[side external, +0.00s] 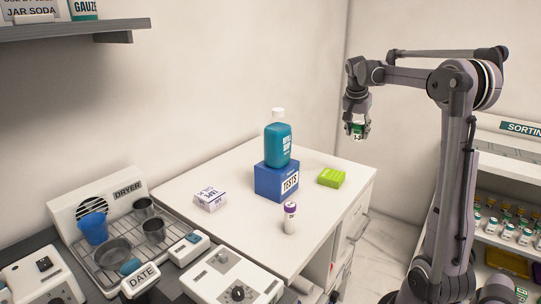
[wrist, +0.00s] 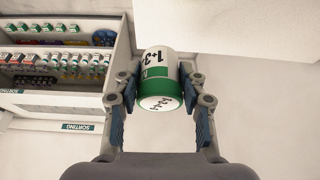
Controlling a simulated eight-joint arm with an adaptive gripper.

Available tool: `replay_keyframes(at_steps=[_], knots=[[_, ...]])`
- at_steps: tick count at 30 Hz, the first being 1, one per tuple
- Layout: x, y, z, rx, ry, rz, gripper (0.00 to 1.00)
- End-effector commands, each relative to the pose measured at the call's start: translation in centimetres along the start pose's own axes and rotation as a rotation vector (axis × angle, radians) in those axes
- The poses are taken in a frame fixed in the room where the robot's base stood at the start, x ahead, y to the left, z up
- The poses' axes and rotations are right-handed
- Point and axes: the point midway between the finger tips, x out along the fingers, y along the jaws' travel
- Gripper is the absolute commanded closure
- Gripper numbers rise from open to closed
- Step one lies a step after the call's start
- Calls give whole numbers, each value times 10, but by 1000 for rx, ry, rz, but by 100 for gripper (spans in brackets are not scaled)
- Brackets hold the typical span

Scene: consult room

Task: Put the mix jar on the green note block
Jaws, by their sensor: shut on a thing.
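My gripper (side external: 357,125) is shut on a small white and green jar (side external: 357,131) marked "1+3", which I take to be the mix jar. It holds the jar in the air, above and to the right of the white cabinet top in the side view. In the wrist view the jar (wrist: 158,82) sits between both fingers of my gripper (wrist: 160,88), with its printed end partly facing the camera. The green note block (side external: 331,178) lies flat near the right edge of the cabinet top, with nothing on it. The jar is apart from it.
A blue TESTS box (side external: 268,181) with a teal bottle (side external: 278,146) on it stands left of the block. A purple-capped vial (side external: 289,220) and a tape box (side external: 210,200) are also on the cabinet top (side external: 240,230). A sorting shelf (side external: 500,240) stands at right.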

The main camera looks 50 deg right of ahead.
Motion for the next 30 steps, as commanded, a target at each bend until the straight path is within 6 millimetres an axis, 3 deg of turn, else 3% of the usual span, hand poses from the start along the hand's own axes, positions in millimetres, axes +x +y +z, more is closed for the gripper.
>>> replay_keyframes(at_steps=[1,6,12,17,30], knots=[[-1,15,5,-1,0,-1,90],[-1,46,20,-17,1,-7,90],[0,58,29,-26,1,-11,90],[10,38,38,-31,0,-12,90],[49,-41,71,-29,0,-11,90]])
